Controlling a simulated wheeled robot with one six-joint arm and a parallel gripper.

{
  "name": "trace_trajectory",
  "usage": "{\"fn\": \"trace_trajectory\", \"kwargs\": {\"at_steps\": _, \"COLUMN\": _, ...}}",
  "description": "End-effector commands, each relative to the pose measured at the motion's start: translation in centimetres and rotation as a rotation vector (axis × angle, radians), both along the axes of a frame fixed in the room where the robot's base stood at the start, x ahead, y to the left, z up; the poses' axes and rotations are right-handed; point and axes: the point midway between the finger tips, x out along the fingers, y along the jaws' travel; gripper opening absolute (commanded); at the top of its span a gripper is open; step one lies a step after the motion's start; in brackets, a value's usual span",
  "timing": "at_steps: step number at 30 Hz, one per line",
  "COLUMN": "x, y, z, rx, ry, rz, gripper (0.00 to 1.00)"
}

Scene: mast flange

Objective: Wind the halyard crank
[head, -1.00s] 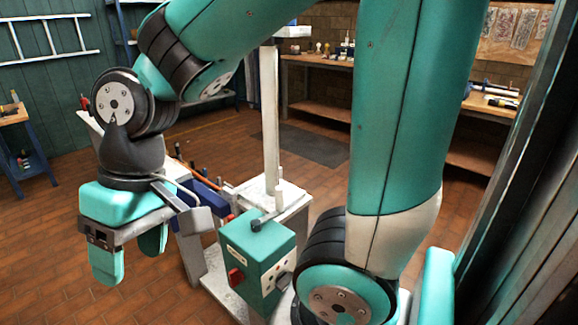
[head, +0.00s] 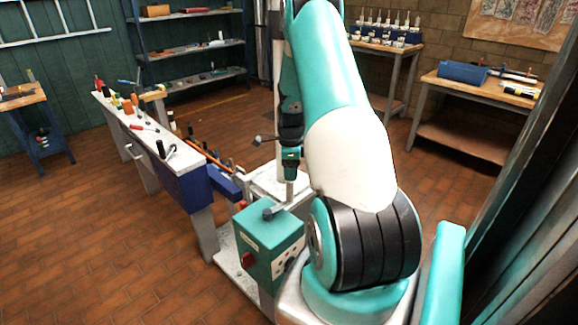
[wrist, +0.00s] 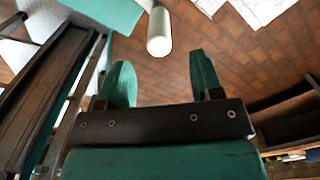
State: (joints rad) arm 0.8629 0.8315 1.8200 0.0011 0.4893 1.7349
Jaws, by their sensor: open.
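The halyard crank sits on top of a teal box (head: 270,240). Its grey crank arm (head: 274,211) leads to a pale upright grip (head: 290,190). My gripper (head: 290,172) is just above the grip in the head view, small and partly covered by my own arm. In the wrist view my gripper (wrist: 162,72) is open, its two teal fingers apart with nothing between them. The pale cylindrical grip (wrist: 159,32) stands just beyond the fingertips, close to midway between them. The teal box (wrist: 105,12) shows at the upper left there.
A narrow bench (head: 140,125) with tools stands to the left. Shelves and worktables (head: 470,100) line the back. The brick floor at front left is clear.

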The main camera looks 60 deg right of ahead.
Motion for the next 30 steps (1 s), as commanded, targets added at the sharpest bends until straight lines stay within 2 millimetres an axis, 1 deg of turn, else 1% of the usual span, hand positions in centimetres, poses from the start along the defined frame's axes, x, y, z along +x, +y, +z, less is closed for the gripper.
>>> {"fn": "trace_trajectory", "kwargs": {"at_steps": 1, "x": 0.0, "y": 0.1, "z": -0.8, "rx": 0.001, "ry": 0.001, "rz": 0.002, "gripper": 0.60}}
{"fn": "trace_trajectory", "kwargs": {"at_steps": 21, "x": 0.1, "y": 0.1, "z": -7.5, "rx": 0.001, "ry": 0.000, "rz": 0.006, "gripper": 0.60}}
{"fn": "trace_trajectory", "kwargs": {"at_steps": 22, "x": 0.1, "y": 0.1, "z": -7.4, "rx": 0.001, "ry": -0.001, "rz": 0.006, "gripper": 0.57}}
{"fn": "trace_trajectory", "kwargs": {"at_steps": 23, "x": 0.1, "y": 0.1, "z": -7.1, "rx": 0.001, "ry": -0.001, "rz": 0.006, "gripper": 0.50}}
{"fn": "trace_trajectory", "kwargs": {"at_steps": 24, "x": 0.1, "y": 0.1, "z": -7.1, "rx": 0.001, "ry": -0.001, "rz": 0.006, "gripper": 0.41}}
{"fn": "trace_trajectory", "kwargs": {"at_steps": 26, "x": 0.1, "y": 0.1, "z": -7.0, "rx": 0.001, "ry": -0.001, "rz": 0.006, "gripper": 0.27}}
{"fn": "trace_trajectory", "kwargs": {"at_steps": 27, "x": 0.1, "y": 0.1, "z": -7.0, "rx": 0.001, "ry": -0.001, "rz": 0.006, "gripper": 0.18}}
{"fn": "trace_trajectory", "kwargs": {"at_steps": 28, "x": 0.1, "y": 0.1, "z": -7.0, "rx": 0.001, "ry": -0.001, "rz": 0.006, "gripper": 0.11}}
{"fn": "trace_trajectory", "kwargs": {"at_steps": 29, "x": 0.1, "y": 0.1, "z": -7.0, "rx": 0.001, "ry": -0.001, "rz": 0.006, "gripper": 0.05}}
{"fn": "trace_trajectory", "kwargs": {"at_steps": 30, "x": 0.1, "y": 0.1, "z": -7.0, "rx": 0.001, "ry": -0.001, "rz": 0.006, "gripper": 0.05}}
